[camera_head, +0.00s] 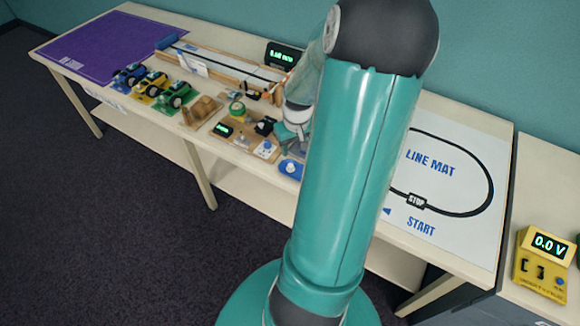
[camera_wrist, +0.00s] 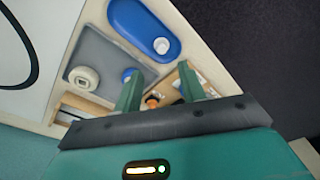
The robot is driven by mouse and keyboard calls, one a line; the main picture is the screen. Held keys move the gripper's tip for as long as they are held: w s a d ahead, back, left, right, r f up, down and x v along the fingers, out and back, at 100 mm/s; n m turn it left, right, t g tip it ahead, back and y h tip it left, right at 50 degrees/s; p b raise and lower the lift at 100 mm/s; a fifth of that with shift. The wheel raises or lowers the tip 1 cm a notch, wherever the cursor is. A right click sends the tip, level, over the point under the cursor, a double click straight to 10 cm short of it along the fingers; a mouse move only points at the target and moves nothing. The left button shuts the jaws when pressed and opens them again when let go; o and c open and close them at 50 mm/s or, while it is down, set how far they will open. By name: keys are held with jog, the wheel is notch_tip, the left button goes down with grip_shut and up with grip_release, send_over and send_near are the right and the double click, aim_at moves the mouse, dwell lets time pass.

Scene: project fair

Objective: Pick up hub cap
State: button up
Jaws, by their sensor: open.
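My gripper (camera_wrist: 160,72) is open, with its two green fingers apart and nothing between them. Ahead of the fingertips lies a blue oval dish (camera_wrist: 128,22) with a small white round piece (camera_wrist: 162,46) at one end; this piece may be the hub cap, but I cannot tell for sure. A grey tray (camera_wrist: 98,48) beside it holds a cream round part (camera_wrist: 84,78) and a small blue piece (camera_wrist: 129,75), partly behind a finger. In the head view the blue dish (camera_head: 291,169) sits at the table's front edge, and my arm hides most of my gripper.
Wooden boards with small parts (camera_head: 202,111) and toy cars (camera_head: 178,95) stand left of my gripper. A line mat (camera_head: 455,150) lies to the right, and a yellow meter (camera_head: 541,265) stands on another table. Dark floor lies beyond the front edge.

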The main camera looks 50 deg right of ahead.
send_over(291, 165)
jog(key=f, duration=0.2)
jog(key=s+f, duration=0.1)
jog(key=f, duration=0.1)
jog(key=shift+a, duration=0.15)
jog(key=f, duration=0.2)
jog(key=w+f, duration=0.1)
jog(key=f, duration=0.2)
grip_shut()
